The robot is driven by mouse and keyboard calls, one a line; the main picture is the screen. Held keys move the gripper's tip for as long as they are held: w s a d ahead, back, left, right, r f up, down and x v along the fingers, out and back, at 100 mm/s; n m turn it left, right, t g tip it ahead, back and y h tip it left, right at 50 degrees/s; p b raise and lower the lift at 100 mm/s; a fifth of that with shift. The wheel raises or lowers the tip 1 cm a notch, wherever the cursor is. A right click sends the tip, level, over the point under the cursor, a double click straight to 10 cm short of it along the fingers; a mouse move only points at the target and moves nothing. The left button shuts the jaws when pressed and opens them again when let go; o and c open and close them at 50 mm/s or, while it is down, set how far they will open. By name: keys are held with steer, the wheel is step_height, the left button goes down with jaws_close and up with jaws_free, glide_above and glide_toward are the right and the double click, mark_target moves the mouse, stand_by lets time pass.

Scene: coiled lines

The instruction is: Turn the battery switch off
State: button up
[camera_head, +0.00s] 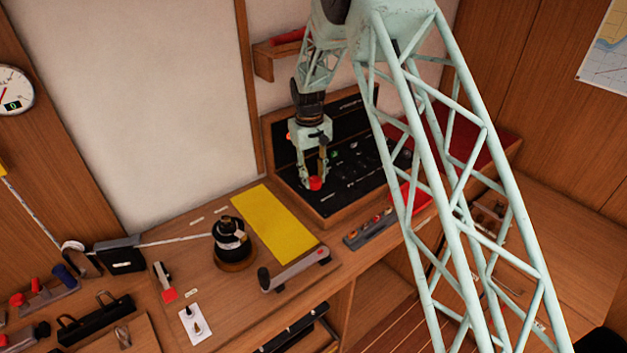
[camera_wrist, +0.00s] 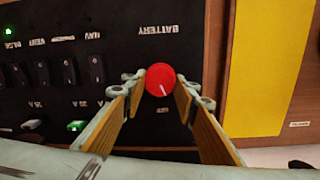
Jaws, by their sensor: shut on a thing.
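The battery switch is a round red knob (camera_wrist: 160,79) with a white pointer line, on a black panel (camera_wrist: 60,90) under the word BATTERY. The pointer line runs from the knob's centre down and slightly right in the wrist view. My gripper (camera_wrist: 161,86) has a finger on each side of the knob and is shut on it. In the head view the red knob (camera_head: 315,183) shows at the lower left of the panel, between the tips of my gripper (camera_head: 314,180). The far side of the knob is hidden.
Several black rocker switches (camera_wrist: 68,71) and a green light (camera_wrist: 8,31) sit left of the knob in the wrist view. A yellow sheet (camera_head: 274,223), a black winch (camera_head: 231,240) and a grey handle (camera_head: 295,270) are on the bench beside the panel.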

mark_target(312, 179)
steer(key=shift+m+b, duration=0.45)
steer(key=shift+m, duration=1.75)
steer(key=o, duration=0.8)
steer(key=shift+o, duration=0.2)
steer(key=shift+r, duration=0.1)
step_height(312, 179, up, 12)
steer(key=shift+a, duration=0.35)
